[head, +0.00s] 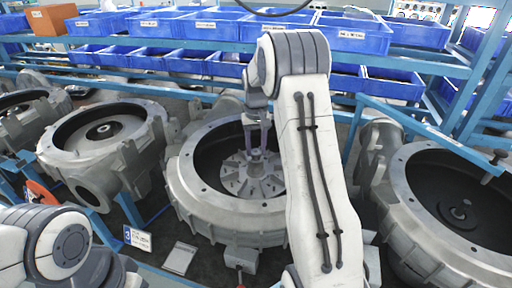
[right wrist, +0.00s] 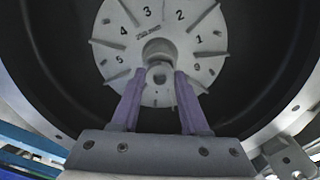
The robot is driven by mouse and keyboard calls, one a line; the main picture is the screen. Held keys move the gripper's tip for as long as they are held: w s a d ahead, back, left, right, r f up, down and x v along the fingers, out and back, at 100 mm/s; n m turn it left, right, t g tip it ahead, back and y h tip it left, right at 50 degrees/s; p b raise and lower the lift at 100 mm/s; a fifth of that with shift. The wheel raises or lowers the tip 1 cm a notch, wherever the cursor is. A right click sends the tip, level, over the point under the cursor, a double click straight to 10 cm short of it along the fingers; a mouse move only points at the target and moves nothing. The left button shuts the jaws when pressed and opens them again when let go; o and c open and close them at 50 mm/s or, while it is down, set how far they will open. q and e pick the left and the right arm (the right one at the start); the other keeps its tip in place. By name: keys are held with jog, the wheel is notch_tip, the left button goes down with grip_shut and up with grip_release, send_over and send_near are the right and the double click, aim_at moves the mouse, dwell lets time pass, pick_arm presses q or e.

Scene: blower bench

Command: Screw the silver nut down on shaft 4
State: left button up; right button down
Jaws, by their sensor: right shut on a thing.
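My right gripper (head: 257,154) reaches down into the open middle blower housing (head: 186,190), over the grey finned impeller (head: 268,187). In the right wrist view its two purple fingers (right wrist: 159,80) are shut on a small round silver nut (right wrist: 160,75) with a hole in it. The nut is in line with the hub (right wrist: 158,49) at the centre of the numbered impeller disc (right wrist: 118,61). I cannot tell whether the nut touches the shaft or its thread. My left arm shows at the lower left of the head view, but its gripper is out of view.
Other open housings stand to the left (head: 70,157) and right (head: 405,215). Blue bins (head: 345,38) fill the racks behind. A blue frame rail (head: 430,132) crosses at right. A sign card (head: 138,239) and a grey plate (head: 180,258) are in front.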

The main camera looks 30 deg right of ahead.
jog(key=shift+f, duration=0.4)
dwell(0.4)
dwell(0.4)
jog(key=shift+r+m, duration=0.15)
jog(key=shift+m, duration=0.85)
jog(key=m+p, duration=0.1)
jog(key=m, duration=0.2)
jog(key=m+p, duration=0.1)
jog(key=m, duration=0.3)
jog(key=shift+m, duration=0.3)
jog(key=m, duration=0.3)
jog(key=m+p, duration=0.1)
jog(key=m, duration=0.5)
jog(key=m+p, duration=0.1)
jog(key=m, duration=0.3)
jog(key=shift+s+m, duration=0.1)
jog(key=shift+m, duration=0.2)
jog(key=shift+f+m, duration=0.25)
jog(key=shift+m, duration=0.75)
